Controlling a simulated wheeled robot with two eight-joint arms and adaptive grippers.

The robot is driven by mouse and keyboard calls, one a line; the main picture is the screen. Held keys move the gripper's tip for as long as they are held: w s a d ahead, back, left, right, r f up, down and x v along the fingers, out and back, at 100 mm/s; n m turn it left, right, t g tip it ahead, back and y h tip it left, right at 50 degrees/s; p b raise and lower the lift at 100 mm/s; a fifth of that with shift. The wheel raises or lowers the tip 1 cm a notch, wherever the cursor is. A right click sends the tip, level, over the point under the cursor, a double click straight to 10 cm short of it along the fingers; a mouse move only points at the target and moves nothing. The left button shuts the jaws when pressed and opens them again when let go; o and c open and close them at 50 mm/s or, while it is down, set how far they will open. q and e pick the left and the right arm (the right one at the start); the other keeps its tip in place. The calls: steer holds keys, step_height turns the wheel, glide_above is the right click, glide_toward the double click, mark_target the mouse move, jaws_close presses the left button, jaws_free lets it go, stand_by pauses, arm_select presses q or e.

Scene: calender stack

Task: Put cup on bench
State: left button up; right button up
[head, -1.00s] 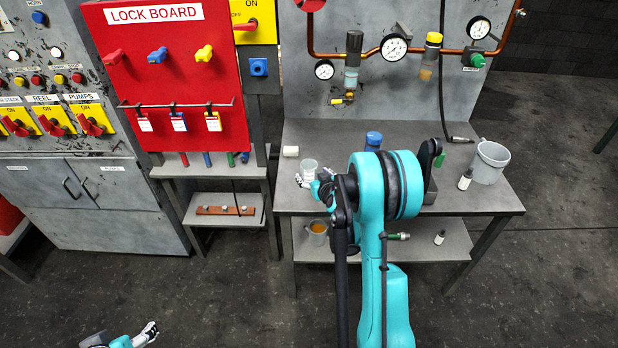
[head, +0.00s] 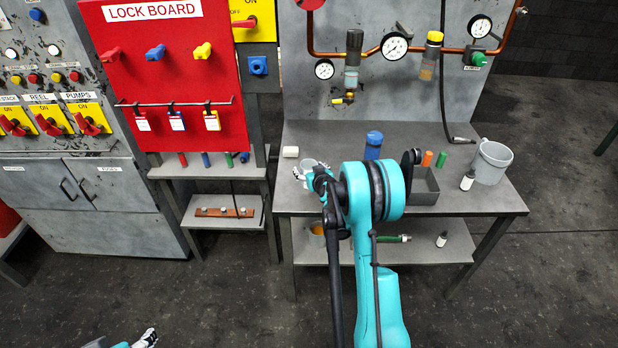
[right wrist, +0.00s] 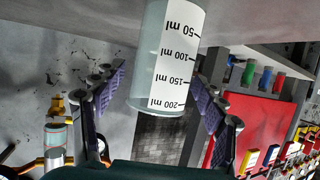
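A clear cup with a white measuring label (right wrist: 178,60) stands on the upper bench top (head: 300,200). In the head view the cup (head: 309,166) is partly hidden by my right gripper (head: 311,173). In the right wrist view, which looks upside down, the two purple-padded fingers (right wrist: 160,95) stand on either side of the cup. A gap shows between the cup and the finger on the left, so the gripper looks open around it. My left gripper (head: 150,338) is at the bottom edge of the head view, far from the bench; its fingers are too small to read.
A cup with orange contents (head: 317,229) is on the lower shelf, mostly hidden by my arm.

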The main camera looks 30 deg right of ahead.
steer(key=c, duration=1)
steer(key=shift+o, duration=0.2)
steer(key=shift+r, duration=0.1)
